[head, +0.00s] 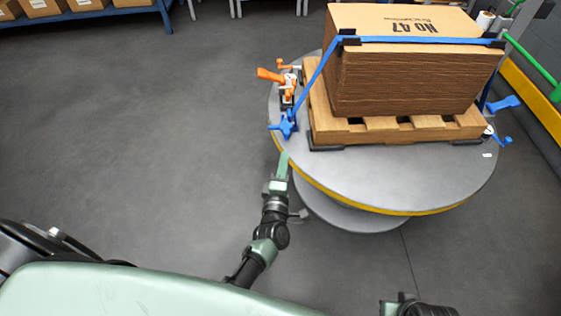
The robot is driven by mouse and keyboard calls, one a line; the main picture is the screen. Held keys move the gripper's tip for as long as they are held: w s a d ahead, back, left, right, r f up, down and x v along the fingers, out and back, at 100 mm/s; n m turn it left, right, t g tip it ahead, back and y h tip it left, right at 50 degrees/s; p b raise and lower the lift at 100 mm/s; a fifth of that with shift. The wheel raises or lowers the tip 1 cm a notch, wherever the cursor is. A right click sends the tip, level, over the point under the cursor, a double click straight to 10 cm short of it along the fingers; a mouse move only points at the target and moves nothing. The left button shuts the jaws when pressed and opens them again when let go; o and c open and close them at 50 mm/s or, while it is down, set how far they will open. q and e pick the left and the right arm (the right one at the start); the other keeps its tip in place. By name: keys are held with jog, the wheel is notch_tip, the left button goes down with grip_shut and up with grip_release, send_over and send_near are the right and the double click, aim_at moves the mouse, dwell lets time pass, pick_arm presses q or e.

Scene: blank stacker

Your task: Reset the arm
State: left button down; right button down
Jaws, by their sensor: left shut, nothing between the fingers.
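My left gripper (282,160) is shut and empty. It points away from me, and its fingertips overlap the near left edge of a round grey turntable (400,185) with a yellow rim in the picture. I cannot tell whether they touch it. A stack of brown cardboard blanks (415,82) marked "No 47" sits on a wooden pallet (350,132) on the turntable. A blue strap (420,40) runs across the stack, down to a blue fitting (286,126) at the left. Part of my right arm shows at the bottom right edge; its gripper is out of view.
An orange-handled clamp (270,75) stands at the turntable's left edge. A blue handle (505,103) is at its right. A blue shelf (100,12) with boxes is at the back left. A yellow barrier (535,100) runs along the right. The grey floor at left is clear.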

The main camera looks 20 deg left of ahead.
jog(key=shift+a, duration=0.35)
jog(key=shift+d, duration=0.1)
